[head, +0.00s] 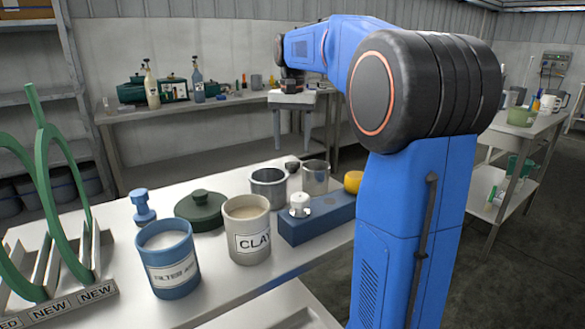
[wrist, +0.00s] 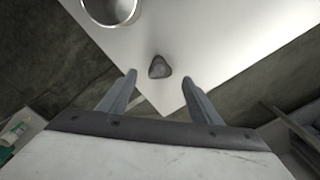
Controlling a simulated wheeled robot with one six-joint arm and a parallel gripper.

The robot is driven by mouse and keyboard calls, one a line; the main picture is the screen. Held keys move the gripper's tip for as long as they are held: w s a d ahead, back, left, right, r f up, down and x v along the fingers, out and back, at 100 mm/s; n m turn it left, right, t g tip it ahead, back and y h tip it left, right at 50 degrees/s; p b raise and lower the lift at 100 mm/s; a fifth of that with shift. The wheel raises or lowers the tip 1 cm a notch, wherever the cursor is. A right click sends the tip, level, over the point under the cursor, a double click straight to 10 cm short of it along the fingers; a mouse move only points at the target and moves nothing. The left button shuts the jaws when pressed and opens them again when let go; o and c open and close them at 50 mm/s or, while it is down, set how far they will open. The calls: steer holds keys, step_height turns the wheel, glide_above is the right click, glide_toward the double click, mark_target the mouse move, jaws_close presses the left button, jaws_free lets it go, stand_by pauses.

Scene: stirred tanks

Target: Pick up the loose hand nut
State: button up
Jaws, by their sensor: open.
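The loose hand nut (wrist: 159,67) is a small dark, three-lobed knob lying on the white tabletop near its corner. It also shows in the head view (head: 292,164) as a dark knob at the bench's far edge, behind the metal cups. My gripper (wrist: 160,76) is open and empty. In the wrist view its two grey fingers point toward the nut, one to each side in the picture, with the nut between their tips. In the head view my gripper (head: 291,130) hangs above and beyond the nut, with a clear height gap.
A metal cup (wrist: 110,10) stands near the nut. On the bench (head: 110,222) are another metal cup (head: 316,177), a CLAY pot (head: 247,230), a blue jar (head: 168,260), a green lidded dish (head: 201,211), a blue block (head: 320,218) and a yellow knob (head: 353,181).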

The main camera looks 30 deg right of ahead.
mark_target(293, 163)
steer(key=shift+f, duration=2.75)
steer(key=c, duration=1.1)
